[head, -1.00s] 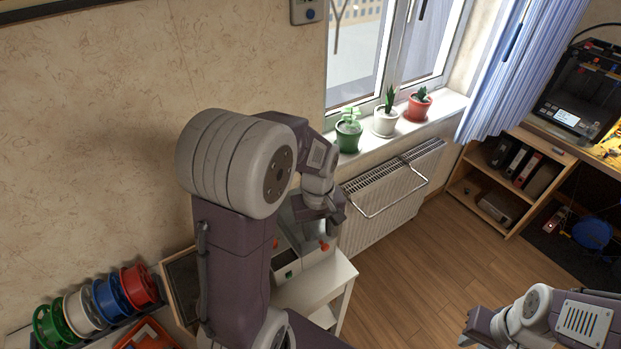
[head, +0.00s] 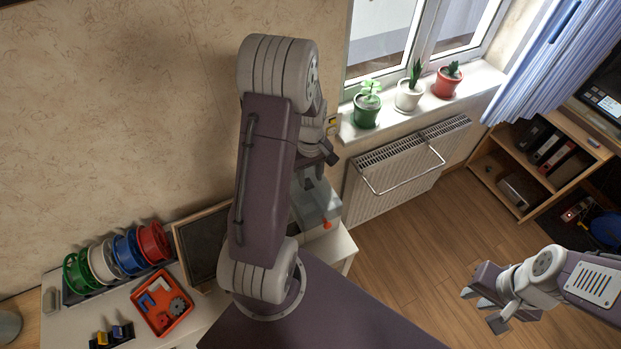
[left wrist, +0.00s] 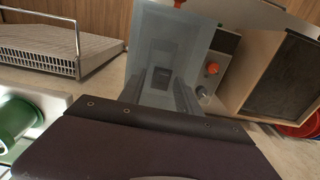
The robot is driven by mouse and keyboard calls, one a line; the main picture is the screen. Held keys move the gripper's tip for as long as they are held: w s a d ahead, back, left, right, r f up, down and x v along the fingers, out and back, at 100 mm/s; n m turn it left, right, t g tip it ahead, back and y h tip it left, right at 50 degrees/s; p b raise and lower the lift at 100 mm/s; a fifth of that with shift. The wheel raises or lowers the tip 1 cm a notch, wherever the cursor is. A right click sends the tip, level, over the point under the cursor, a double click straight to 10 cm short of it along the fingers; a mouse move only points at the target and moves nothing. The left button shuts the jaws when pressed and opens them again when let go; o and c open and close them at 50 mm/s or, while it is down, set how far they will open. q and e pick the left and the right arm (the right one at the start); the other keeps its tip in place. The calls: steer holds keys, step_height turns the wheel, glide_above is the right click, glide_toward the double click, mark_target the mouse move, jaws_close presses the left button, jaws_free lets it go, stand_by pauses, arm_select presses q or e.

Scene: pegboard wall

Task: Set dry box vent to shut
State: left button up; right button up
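The dry box (head: 318,203) is a grey, partly see-through box on the white table, partly hidden behind my left arm. In the left wrist view its pale grey top (left wrist: 190,30) lies beyond my fingers. A small dark piece (left wrist: 166,54) shows on it; I cannot tell whether this is the vent or how it is set. A red-orange knob (left wrist: 212,68) sits beside it. My left gripper (head: 320,155) hangs above the box, apart from it; its fingers (left wrist: 168,90) are spread with nothing seen between them. My right gripper (head: 488,309) is open and empty over the floor.
A dark-faced framed board (head: 200,240), spools (head: 112,254) and a red tray (head: 161,302) are left of the box. A radiator (head: 408,170) and a sill with potted plants (head: 409,95) are to the right. The floor between is free.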

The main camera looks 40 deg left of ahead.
arm_select(q)
steer(key=shift+s+f, duration=0.45)
steer(key=shift+f, duration=0.35)
steer(key=shift+w+f, duration=0.1)
steer(key=shift+w, duration=0.1)
jaws_close()
steer(key=shift+w, duration=0.1)
stand_by(0.6)
